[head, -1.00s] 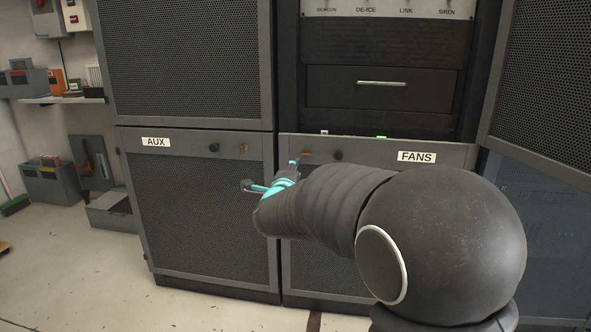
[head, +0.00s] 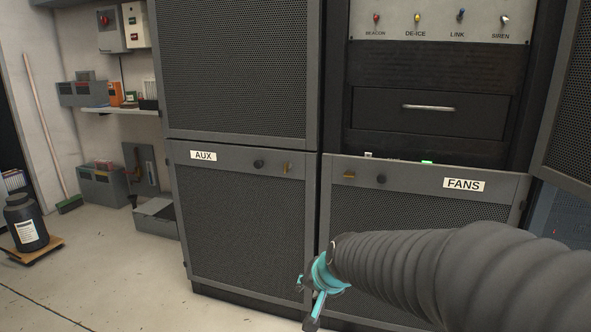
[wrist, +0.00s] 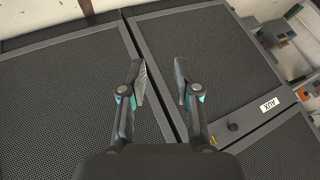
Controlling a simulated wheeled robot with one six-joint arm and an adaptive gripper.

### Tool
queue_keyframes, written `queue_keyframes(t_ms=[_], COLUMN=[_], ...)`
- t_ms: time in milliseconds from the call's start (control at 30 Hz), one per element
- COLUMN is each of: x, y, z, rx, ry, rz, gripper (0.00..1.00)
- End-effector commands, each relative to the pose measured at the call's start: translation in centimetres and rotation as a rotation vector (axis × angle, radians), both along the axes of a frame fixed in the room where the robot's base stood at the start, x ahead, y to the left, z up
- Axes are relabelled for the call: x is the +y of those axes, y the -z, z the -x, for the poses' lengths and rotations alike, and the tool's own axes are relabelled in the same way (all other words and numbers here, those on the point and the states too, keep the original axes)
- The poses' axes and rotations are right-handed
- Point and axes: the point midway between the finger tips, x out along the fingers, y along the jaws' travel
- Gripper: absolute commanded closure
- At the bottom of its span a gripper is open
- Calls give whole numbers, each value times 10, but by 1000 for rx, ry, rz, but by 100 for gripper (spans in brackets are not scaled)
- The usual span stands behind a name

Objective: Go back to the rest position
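My gripper (wrist: 160,85) is open and empty in the wrist view, its two fingers apart with rack doors behind them. In the head view my gripper (head: 308,300) is at the lower middle, in front of the gap between the AUX door (head: 245,225) and the FANS door (head: 425,205). Both of these lower mesh doors are shut. The AUX door also shows in the wrist view (wrist: 290,135), with its label upside down. My arm covers the lower part of the FANS door.
An upper mesh door (head: 240,70) above AUX is shut. A door (head: 565,100) stands open at the right, beside a drawer (head: 430,115) and a switch panel (head: 440,18). At the left are a shelf (head: 120,110), a broom (head: 45,130) and a black drum (head: 25,222).

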Motion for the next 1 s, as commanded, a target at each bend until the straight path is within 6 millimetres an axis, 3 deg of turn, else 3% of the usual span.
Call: queue_keyframes(t_ms=[33, 200, 433, 633, 800, 1000], x=[-11, -47, -94, -116, -122, -125], y=[-8, -18, -42, -71, -92, -97], z=[27, 108, 190, 219, 225, 226], rx=[36, 154, 223, 147, 87, 79], ry=[-58, -213, -275, -217, -177, -162], rz=[51, 209, 349, 389, 389, 388], gripper=[69, 69, 69, 69, 69, 69])
